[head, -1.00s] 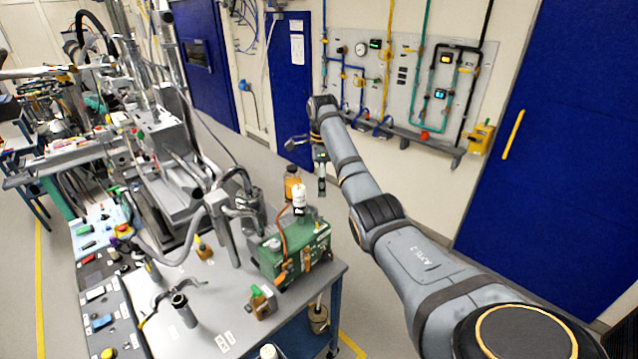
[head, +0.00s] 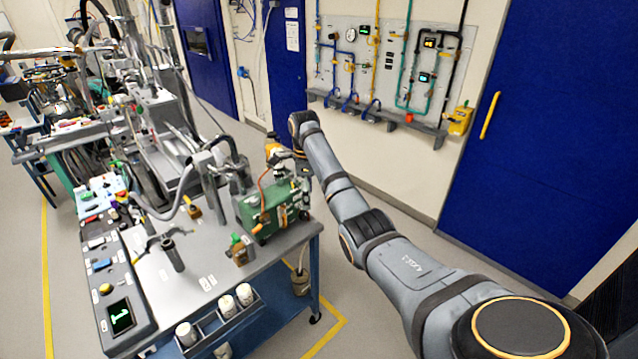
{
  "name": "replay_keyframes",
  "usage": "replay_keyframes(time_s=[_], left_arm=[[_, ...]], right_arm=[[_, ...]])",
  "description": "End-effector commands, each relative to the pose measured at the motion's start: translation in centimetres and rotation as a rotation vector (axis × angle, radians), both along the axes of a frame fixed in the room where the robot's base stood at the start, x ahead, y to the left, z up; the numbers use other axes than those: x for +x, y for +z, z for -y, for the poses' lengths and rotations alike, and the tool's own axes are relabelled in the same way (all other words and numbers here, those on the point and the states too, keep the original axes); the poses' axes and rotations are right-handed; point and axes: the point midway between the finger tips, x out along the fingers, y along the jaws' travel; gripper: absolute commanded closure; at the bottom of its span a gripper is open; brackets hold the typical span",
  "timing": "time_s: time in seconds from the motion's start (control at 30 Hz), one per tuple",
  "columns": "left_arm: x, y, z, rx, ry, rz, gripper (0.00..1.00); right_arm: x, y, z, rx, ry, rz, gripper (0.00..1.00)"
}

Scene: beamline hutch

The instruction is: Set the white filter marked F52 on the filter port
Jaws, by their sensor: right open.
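White cylindrical filters (head: 227,305) stand in a dark tray at the front edge of the bench, low in the head view. Their markings are too small to read, so I cannot tell which is F52. The green pump unit (head: 250,214) sits at the bench's right end. I cannot make out for certain which fitting is the filter port. My right gripper (head: 277,153) is small and partly hidden at the far end of my arm, above and behind the pump. It is open, apart from the white filters in the tray. My left gripper is not in view.
A control box with a green display (head: 121,317) lies along the bench's left edge. A wall panel (head: 390,65) with pipes is behind.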

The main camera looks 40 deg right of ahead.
Motion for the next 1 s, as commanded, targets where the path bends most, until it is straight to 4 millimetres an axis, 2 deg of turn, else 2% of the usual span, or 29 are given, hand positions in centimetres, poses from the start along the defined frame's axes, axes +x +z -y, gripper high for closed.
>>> replay_keyframes(time_s=[0.03,0.1,0.3,0.5,0.83,0.87,0.93,0.97,1.0], left_arm=[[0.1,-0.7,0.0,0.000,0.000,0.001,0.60],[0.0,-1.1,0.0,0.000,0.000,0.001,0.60],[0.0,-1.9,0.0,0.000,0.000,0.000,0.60],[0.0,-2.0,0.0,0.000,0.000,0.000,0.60],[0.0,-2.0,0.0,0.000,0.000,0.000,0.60],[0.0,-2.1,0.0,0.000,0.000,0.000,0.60],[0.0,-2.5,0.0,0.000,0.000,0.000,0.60],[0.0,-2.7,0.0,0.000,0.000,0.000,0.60],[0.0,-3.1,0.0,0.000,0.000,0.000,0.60]], right_arm=[[0.0,-1.4,-0.7,0.000,0.004,-0.003,0.32],[0.1,-2.5,-1.7,-0.002,0.006,-0.003,0.32],[0.2,-4.8,-3.5,-0.004,0.007,-0.002,0.32],[0.2,-5.4,-4.2,-0.005,0.006,-0.002,0.32],[0.1,-5.7,-4.2,-0.005,0.012,-0.003,0.32],[0.1,-6.3,-4.2,-0.006,0.023,-0.005,0.32],[-0.2,-9.0,-4.3,-0.011,0.078,-0.008,0.32],[-0.4,-10.8,-4.4,-0.014,0.116,-0.011,0.32],[-0.8,-13.7,-4.4,-0.019,0.181,-0.013,0.32]])
